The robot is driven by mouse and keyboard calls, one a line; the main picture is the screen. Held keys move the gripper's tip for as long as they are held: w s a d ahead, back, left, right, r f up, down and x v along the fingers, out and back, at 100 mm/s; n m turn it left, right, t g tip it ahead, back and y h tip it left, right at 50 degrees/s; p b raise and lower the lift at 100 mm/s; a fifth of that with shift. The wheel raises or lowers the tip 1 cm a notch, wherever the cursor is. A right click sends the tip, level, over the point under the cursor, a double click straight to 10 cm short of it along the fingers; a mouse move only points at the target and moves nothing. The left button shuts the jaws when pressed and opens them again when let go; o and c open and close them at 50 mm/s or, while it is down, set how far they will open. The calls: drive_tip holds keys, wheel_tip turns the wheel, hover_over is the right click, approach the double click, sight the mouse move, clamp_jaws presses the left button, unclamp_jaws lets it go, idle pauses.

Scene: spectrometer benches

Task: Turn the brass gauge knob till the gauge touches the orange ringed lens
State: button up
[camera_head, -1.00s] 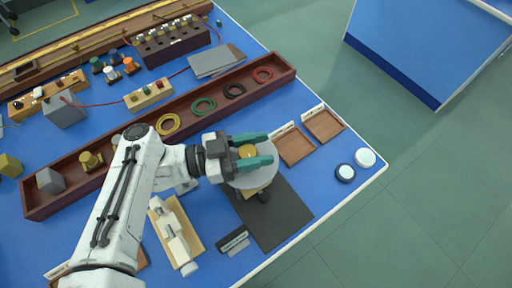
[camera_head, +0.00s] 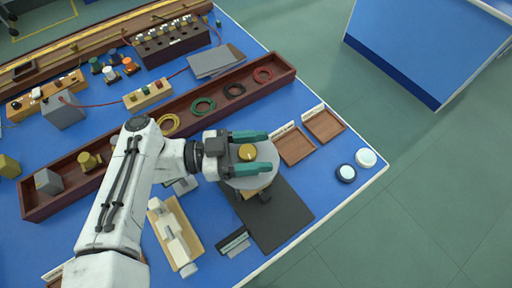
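The brass gauge knob (camera_head: 248,152) is a round yellow disc on top of a pale grey round plate (camera_head: 239,181). This stands on a dark mat near the bench's front right edge. My gripper (camera_head: 267,152) has two teal fingers, one on each side of the knob as seen from above. Gaps show between the fingers and the knob, so it is open and holds nothing. Its height against the knob is hard to tell. I cannot make out an orange ringed lens; the part beneath the plate is mostly hidden.
Two round pieces, one dark-rimmed (camera_head: 345,172) and one pale (camera_head: 366,157), lie near the right corner. A long wooden trough (camera_head: 125,150) with coloured rings crosses the bench. A cream device (camera_head: 175,238) stands left of the mat.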

sight(256, 151)
drive_tip(key=shift+r, duration=0.1)
drive_tip(key=shift+r, duration=0.25)
wheel_tip(256, 151, up, 2)
drive_tip(key=shift+r+p, duration=0.2)
drive_tip(key=shift+p, duration=0.2)
drive_tip(key=s+d+r+p, duration=0.1)
drive_tip(key=s+d+r, duration=0.2)
drive_tip(key=s+r, duration=0.7)
drive_tip(key=s, duration=0.3)
drive_tip(key=shift+s+d+p, duration=0.3)
drive_tip(key=shift+p, duration=0.05)
